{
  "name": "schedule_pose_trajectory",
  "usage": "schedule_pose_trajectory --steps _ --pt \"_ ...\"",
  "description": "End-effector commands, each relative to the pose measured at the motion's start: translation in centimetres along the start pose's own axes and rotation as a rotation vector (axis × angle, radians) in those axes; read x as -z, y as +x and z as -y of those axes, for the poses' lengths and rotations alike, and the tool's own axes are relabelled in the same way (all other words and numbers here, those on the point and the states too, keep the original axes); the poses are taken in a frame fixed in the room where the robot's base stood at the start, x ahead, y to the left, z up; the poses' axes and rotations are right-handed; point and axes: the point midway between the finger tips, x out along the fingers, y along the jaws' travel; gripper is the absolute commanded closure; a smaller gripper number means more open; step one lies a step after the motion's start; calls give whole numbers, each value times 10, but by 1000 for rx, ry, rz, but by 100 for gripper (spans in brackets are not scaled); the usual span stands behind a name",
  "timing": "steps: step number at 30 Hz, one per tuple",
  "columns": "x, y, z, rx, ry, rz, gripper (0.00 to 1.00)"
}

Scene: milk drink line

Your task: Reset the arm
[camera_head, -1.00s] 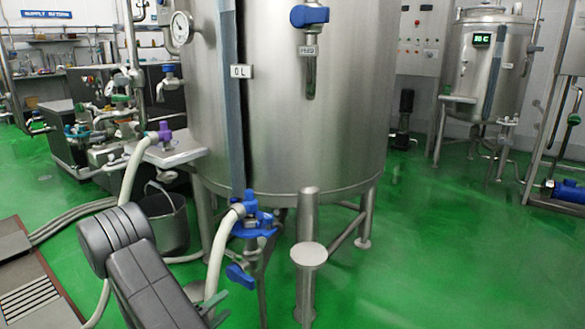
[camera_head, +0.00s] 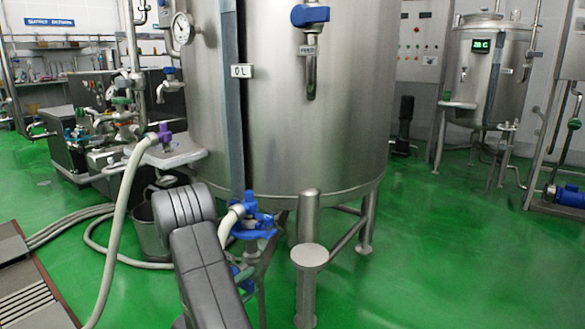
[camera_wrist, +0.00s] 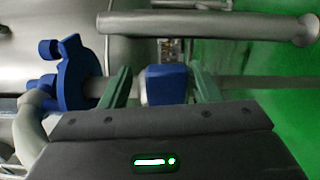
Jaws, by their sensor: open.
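My gripper (camera_wrist: 160,70) shows in the wrist view with its two green fingers apart. A blue handle (camera_wrist: 166,86) lies between the fingers in the picture, with a gap on each side; I cannot tell its depth. A blue valve fitting (camera_wrist: 72,78) with a pale hose is to the left of the fingers. In the head view the blue valve (camera_head: 252,222) sits under the large steel tank (camera_head: 310,120). My dark grey arm reaches up in front of it and hides part of the lower valve area and my gripper.
A steel post (camera_head: 308,256) stands right of the valve. A bucket (camera_head: 150,235) and a pale hose (camera_head: 116,225) are on the left. A smaller tank (camera_head: 492,80) stands at the back right. Green floor (camera_head: 430,250) is clear on the right.

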Motion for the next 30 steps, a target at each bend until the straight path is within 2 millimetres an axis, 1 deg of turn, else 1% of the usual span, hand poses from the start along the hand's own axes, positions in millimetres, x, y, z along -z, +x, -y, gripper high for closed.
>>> schedule_pose_trajectory --steps 6,19,23,30 --pt "0 0 -3 1 -50 0 44" --pt "-2 2 -4 2 -53 5 44" --pt "-8 8 -6 10 -53 19 44" --pt "-28 28 -12 37 -55 64 44"
